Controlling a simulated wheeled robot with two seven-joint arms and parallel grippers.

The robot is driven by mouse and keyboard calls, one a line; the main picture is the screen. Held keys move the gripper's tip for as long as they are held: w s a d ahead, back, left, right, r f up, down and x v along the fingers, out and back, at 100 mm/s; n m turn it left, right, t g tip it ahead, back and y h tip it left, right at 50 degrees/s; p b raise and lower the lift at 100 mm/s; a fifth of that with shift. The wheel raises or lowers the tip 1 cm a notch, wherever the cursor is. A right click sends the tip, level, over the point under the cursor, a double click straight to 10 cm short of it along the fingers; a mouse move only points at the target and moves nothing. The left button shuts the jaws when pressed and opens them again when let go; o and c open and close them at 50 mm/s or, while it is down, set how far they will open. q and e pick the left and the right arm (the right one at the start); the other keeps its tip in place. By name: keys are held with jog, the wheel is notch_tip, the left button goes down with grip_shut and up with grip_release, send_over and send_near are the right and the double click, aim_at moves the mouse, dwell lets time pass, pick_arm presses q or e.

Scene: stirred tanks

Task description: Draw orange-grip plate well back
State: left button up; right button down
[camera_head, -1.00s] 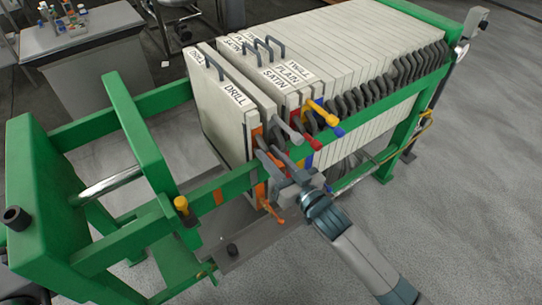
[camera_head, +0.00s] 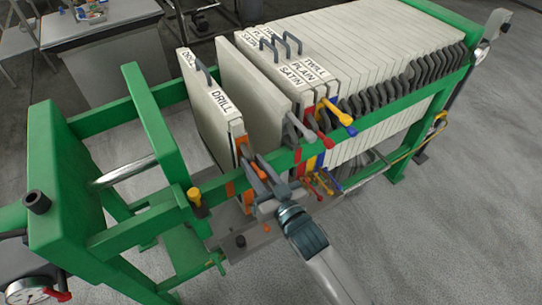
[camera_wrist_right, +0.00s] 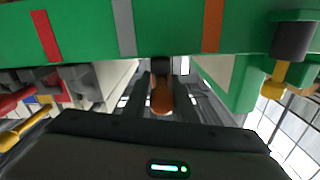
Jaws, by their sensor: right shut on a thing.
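The orange-grip plate (camera_head: 207,112), a pale plate labelled DRILL with an orange edge, hangs upright in the green press frame. It stands apart from the stack, with an open gap on its right side. My right gripper (camera_head: 262,176) reaches in from the lower right at the near rail and is shut on its orange grip (camera_wrist_right: 162,97), which sits between the fingers in the right wrist view. The gripper partly hides the grip in the head view. My left gripper is not in view.
A grey-handled plate (camera_head: 252,88) stands across the gap, with plates labelled SATIN, PLAIN and TWILL behind it. The green near rail (camera_head: 345,135) runs beside my gripper. A green crosspiece (camera_head: 158,130) stands left of the orange-grip plate, with free room between them.

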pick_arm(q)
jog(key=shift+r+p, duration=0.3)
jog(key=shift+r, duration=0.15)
pick_arm(e)
jog(key=s+a, duration=0.4)
jog(key=a, duration=0.2)
jog(key=shift+s, duration=0.2)
jog(key=c, duration=1.5)
grip_release()
jog(key=shift+c, duration=0.2)
jog(key=shift+d, duration=0.1)
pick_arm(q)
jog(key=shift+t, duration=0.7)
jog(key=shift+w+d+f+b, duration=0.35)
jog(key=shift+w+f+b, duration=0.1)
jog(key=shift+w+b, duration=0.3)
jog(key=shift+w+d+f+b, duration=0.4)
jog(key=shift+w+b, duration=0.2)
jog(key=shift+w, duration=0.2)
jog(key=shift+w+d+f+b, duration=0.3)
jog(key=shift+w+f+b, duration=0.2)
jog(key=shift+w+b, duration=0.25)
pick_arm(e)
jog(key=v, duration=1.7)
jog(key=shift+s, duration=0.15)
